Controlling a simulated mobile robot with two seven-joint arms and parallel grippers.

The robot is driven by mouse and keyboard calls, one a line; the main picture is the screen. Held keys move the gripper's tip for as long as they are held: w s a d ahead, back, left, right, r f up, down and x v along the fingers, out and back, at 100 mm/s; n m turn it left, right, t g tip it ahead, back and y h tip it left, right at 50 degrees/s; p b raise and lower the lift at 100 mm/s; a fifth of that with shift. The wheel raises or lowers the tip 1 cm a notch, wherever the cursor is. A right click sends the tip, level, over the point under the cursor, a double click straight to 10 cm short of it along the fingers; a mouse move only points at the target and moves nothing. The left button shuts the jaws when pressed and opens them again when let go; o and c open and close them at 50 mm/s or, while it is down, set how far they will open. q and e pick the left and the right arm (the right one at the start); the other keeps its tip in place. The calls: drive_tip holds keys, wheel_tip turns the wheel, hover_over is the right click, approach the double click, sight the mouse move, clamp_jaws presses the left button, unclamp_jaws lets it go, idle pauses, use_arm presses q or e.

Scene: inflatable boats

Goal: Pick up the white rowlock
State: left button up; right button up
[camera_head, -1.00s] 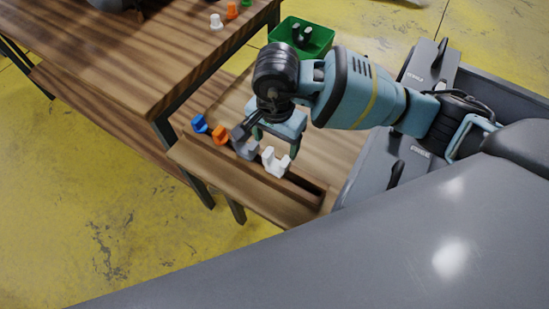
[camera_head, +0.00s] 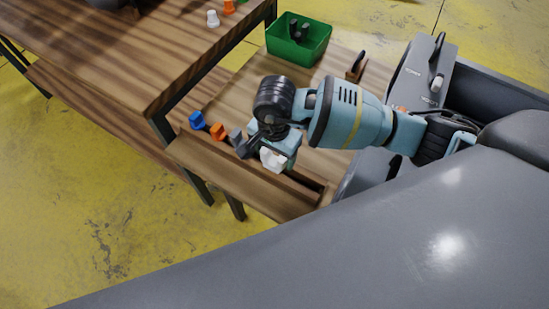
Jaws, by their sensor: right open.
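The white rowlock (camera_head: 271,160) is in a row of rowlocks along the front of the lower wooden bench. Its upper part is partly hidden by my right gripper. My right gripper (camera_head: 279,157) points down at the white rowlock, with its jaws open and close around or just behind it. I cannot tell whether they touch it. To its left in the row are a grey rowlock (camera_head: 238,138), an orange rowlock (camera_head: 217,131) and a blue rowlock (camera_head: 196,120). My left gripper does not show.
A green bin (camera_head: 321,48) with dark parts stands at the back of the bench. A small dark-and-wood item (camera_head: 356,68) is right of it. A higher wooden table (camera_head: 130,50) with white (camera_head: 212,18) and orange (camera_head: 229,7) pieces is at left. A grey case (camera_head: 425,72) is at right.

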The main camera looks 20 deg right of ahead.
sight(274, 162)
drive_tip(key=c, duration=0.8)
drive_tip(key=shift+r, duration=0.1)
wheel_tip(274, 162, up, 11)
drive_tip(key=shift+p, duration=0.4)
drive_tip(key=shift+s, duration=0.1)
